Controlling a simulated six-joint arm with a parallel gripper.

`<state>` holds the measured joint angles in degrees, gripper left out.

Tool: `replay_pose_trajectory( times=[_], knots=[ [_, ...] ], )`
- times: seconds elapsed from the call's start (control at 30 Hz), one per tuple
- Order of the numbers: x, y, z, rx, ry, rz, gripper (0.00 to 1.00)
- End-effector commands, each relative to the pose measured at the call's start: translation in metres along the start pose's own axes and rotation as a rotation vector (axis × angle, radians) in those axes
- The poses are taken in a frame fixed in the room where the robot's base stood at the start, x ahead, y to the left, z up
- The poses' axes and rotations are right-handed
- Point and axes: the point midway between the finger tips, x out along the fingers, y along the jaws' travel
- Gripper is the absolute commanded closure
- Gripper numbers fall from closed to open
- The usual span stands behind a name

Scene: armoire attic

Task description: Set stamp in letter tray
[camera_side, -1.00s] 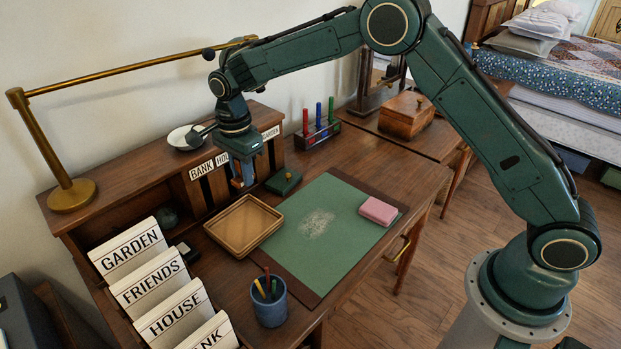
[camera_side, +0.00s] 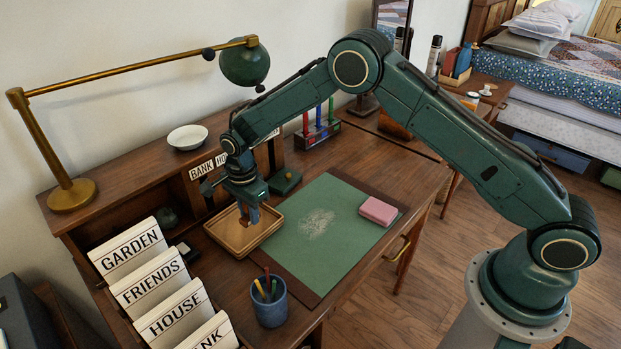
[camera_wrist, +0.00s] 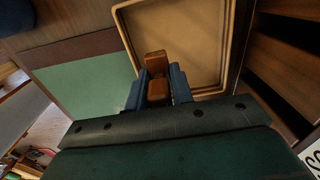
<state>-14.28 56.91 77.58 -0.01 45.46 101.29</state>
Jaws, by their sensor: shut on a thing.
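My gripper (camera_side: 248,217) points down over the wooden letter tray (camera_side: 226,244) in the side view. In the wrist view my gripper (camera_wrist: 161,88) has its blue fingers shut on a brown wooden stamp (camera_wrist: 156,62). The stamp's far end lies over the near-left part of the tray (camera_wrist: 222,22), seen from above. The tray looks otherwise empty. The underside of the stamp is hidden, so I cannot tell whether it touches the tray floor.
The green desk mat (camera_side: 325,245) with a pink block (camera_side: 379,211) lies right of the tray. A blue pencil cup (camera_side: 269,304) and labelled card dividers (camera_side: 152,280) stand in front. A small green pad (camera_side: 284,181) sits behind the tray, near the pigeonholes.

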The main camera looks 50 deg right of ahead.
Motion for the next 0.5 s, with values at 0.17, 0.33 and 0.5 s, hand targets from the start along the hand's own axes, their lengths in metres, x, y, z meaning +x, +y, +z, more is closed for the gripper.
replay_pose_trajectory(
  times=[0.17, 0.33, 0.5],
  knots=[
    [0.016, 0.001, 0.0, 0.0, 0.0, 0.002, 1.0],
    [0.035, 0.001, 0.0, 0.0, 0.0, 0.002, 1.0],
    [0.042, 0.0, 0.0, 0.0, 0.0, 0.001, 1.0]
  ],
)
